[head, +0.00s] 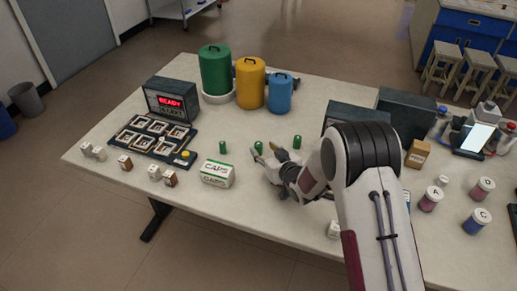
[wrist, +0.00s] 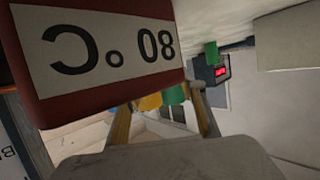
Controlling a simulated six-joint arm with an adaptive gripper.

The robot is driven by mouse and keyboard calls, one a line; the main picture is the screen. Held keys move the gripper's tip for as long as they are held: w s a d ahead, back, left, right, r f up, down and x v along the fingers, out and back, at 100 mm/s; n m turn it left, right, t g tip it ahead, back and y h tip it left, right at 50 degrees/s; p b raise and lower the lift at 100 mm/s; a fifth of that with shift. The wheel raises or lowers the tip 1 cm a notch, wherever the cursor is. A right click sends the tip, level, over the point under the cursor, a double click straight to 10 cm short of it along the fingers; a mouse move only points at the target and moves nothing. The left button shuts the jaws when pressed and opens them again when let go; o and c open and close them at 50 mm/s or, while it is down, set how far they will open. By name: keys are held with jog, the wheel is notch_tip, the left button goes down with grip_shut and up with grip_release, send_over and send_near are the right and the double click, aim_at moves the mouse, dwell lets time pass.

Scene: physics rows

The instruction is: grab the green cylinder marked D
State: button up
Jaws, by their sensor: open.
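Three small green cylinders stand on the table in the head view: a left one (head: 222,147), a middle one (head: 259,146) and a right one (head: 297,142). Their letters are too small to read, so I cannot tell which is D. My gripper (head: 269,156) is open, low over the table, with its fingers close to the middle cylinder; I cannot tell whether they touch it. In the upside-down wrist view, my open fingers (wrist: 165,115) show, with a small green cylinder (wrist: 211,52) beyond them near the red display.
Large green (head: 214,72), yellow (head: 251,84) and blue (head: 280,94) canisters stand behind. A CAPS box (head: 217,174) and a READY device (head: 170,101) are left. Dark boxes (head: 406,112) are right. A dark red object labelled 80 °C (wrist: 100,50) fills the upper-left wrist view.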

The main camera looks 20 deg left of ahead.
aim_at(260, 146)
jog(key=shift+x, duration=1.75)
grip_shut()
